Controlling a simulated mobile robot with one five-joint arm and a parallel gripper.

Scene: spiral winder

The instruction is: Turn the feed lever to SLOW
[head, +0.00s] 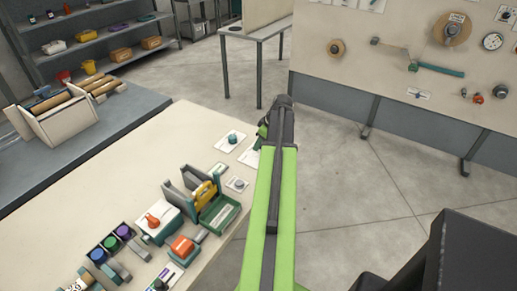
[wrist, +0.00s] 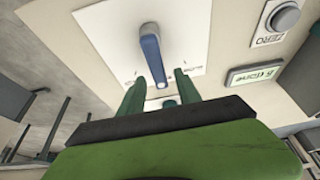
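A blue lever (wrist: 151,52) stands on a white plate (wrist: 108,38) in the wrist view. Its round pivot is at the top and its free end points down towards my gripper (wrist: 160,82). The gripper's two green fingers are open, one on each side of the lever's free end, with a gap to it. Small print sits on the plate beside the right finger, too blurred to read surely. In the head view my green arm reaches over the table's right edge. The gripper's fingers and the blue lever cannot be made out there.
Beside the plate are a round grey button (wrist: 284,18) marked ZERO and a lit green display (wrist: 255,76). The head view shows a bench (head: 130,135) with an orange-knobbed box (head: 158,217), a green tray (head: 220,213) and a teal knob (head: 232,138). Open floor lies right.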

